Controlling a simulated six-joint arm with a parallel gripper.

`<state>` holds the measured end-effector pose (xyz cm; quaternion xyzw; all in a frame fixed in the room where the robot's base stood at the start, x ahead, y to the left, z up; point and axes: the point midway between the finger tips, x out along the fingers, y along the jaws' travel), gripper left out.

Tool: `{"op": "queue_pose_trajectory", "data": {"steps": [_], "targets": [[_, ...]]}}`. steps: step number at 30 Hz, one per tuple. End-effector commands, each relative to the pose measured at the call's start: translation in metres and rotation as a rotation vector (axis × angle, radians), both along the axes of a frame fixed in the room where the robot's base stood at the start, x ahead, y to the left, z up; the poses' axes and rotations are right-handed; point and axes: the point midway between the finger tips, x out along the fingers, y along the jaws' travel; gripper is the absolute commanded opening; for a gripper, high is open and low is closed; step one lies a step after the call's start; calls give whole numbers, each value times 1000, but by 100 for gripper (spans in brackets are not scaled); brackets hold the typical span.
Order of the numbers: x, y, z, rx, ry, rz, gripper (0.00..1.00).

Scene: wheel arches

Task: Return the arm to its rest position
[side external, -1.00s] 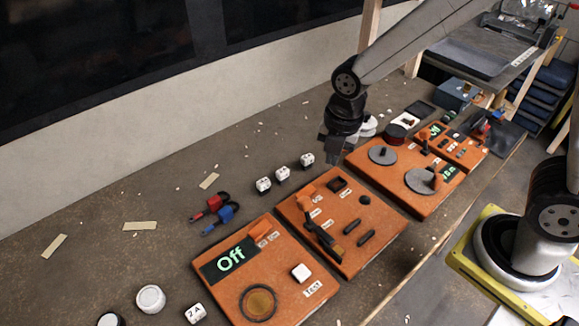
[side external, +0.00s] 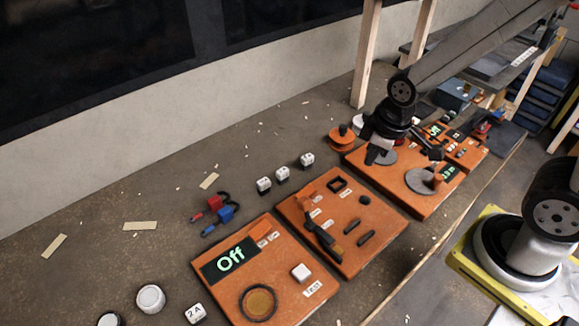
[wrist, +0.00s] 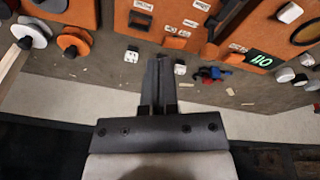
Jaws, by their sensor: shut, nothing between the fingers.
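My gripper (side external: 375,157) is in the side external view, held above the far orange panel (side external: 432,200) and pointing down. In the wrist view my gripper (wrist: 161,62) has its dark fingers together with nothing between them. In that view the fingertips overlap the bench near the small white cubes. My gripper hides part of the far panel in the side view, and I cannot tell its exact height above it.
The middle orange panel (side external: 340,243) and the near panel with the "Off" display (side external: 229,258) lie on the bench. An orange spool (side external: 342,138) stands beside my gripper. White cubes (side external: 283,174) and red and blue clips (side external: 222,213) lie behind the panels. A wooden post (side external: 366,55) stands behind.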

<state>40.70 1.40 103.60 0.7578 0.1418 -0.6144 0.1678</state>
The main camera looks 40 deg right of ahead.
Motion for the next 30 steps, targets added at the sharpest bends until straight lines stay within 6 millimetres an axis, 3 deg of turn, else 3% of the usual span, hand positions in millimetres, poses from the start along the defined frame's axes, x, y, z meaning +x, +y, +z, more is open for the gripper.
{"op": "queue_pose_trajectory", "data": {"steps": [6, 12, 30], "targets": [[-11, -10, -2, 58, -16, -294, 0], [-15, -14, -3, 85, -22, -422, 0], [-15, -14, -3, 88, -23, -434, 0]]}}
